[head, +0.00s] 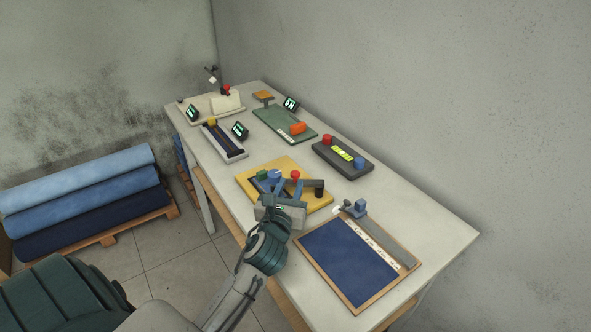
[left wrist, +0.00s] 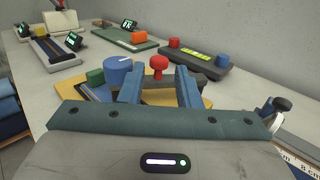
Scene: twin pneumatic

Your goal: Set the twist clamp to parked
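The yellow board (head: 246,184) carries a green block (head: 262,175), a round blue dial (head: 274,174) with a white mark, and a red ball knob (head: 295,174). A grey bar (head: 309,183) beside the knob reaches a dark post (head: 319,191); this looks like the twist clamp, though no label shows. My left gripper (head: 288,187) is open above the near part of the board. In the left wrist view its blue fingers (left wrist: 159,80) stand apart, with the red knob (left wrist: 159,64) seen between them; contact cannot be told. The fingers hide part of the board. My right gripper is out of view.
A blue cloth board (head: 345,262) with a ruler and blue block lies at the near right. Behind are a dark box (head: 343,160) with red and blue buttons, a green board (head: 284,124) and a black-slotted fixture (head: 222,143). The table's right end is bare.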

